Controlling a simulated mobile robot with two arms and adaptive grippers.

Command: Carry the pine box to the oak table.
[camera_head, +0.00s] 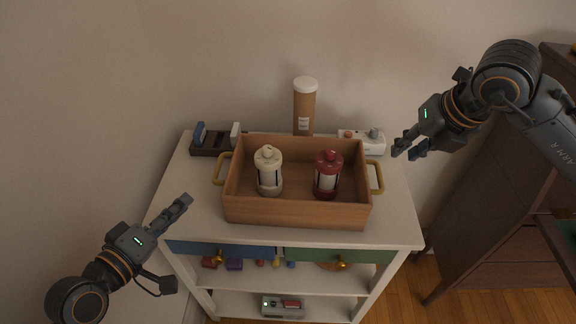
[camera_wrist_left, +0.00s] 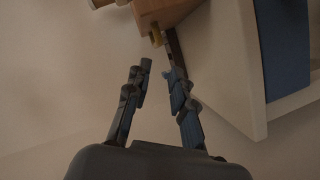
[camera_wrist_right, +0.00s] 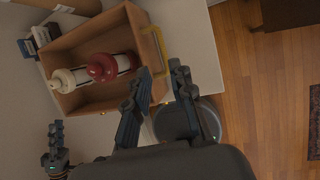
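The pine box (camera_head: 295,213) stands on top of a white shelf unit. It has a brass handle on each end: the left handle (camera_head: 219,169) and the right handle (camera_head: 377,178). A cream lantern (camera_head: 268,172) and a red lantern (camera_head: 327,175) stand inside it. My left gripper (camera_head: 184,204) is open and empty, left of the box and apart from the left handle. My right gripper (camera_head: 405,151) is open and empty, right of and above the right handle. The right wrist view also shows the box (camera_wrist_right: 118,28). The oak table cannot be identified for certain.
The white shelf unit (camera_head: 400,222) has a blue and a green drawer. Behind the box stand a tall brown canister (camera_head: 305,108), a dark organizer (camera_head: 210,143) and a white power strip (camera_head: 366,143). Dark wooden furniture (camera_head: 500,215) stands at right. A round dark object (camera_wrist_right: 185,120) is on the floor.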

